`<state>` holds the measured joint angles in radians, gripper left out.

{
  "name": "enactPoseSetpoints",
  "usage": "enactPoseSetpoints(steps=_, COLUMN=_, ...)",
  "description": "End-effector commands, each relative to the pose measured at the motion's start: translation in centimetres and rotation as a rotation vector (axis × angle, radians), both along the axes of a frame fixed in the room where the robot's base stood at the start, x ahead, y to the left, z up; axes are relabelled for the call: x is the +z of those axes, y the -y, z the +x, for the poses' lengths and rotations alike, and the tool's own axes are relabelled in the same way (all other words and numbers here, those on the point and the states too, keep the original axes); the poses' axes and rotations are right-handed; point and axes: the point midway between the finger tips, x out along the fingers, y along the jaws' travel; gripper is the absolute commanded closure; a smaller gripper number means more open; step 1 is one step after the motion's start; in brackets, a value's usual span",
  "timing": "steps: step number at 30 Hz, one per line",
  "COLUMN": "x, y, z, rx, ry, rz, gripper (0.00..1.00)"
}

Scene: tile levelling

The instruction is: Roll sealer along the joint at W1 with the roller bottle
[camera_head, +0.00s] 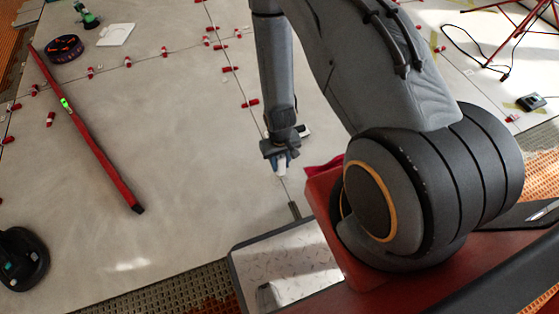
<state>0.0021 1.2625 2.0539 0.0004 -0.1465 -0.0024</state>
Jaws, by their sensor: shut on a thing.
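My gripper (281,158) is low over the grey tiled floor near the middle of the view, pointing down. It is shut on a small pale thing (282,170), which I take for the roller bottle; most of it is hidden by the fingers. A thin dark joint (237,86) runs between the tiles from the top edge down toward the gripper and on below it. The pale tip is on or just above this joint; I cannot tell if it touches. No W1 mark is readable.
A red spirit level (95,142) lies on the tiles at left. Several red levelling clips (250,103) stand along the joints. A dark round tool (22,260) is at lower left, a black-and-red coil (64,48) at upper left. A metal plate platform (285,262) is below the gripper.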

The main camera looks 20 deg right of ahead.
Motion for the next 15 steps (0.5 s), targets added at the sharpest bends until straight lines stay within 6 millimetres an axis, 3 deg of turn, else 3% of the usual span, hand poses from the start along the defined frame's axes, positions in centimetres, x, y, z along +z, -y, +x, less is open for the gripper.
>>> enactPoseSetpoints(steps=15, x=0.0, y=0.0, z=-1.3, rx=0.0, ry=0.0, rz=0.0, gripper=1.0)
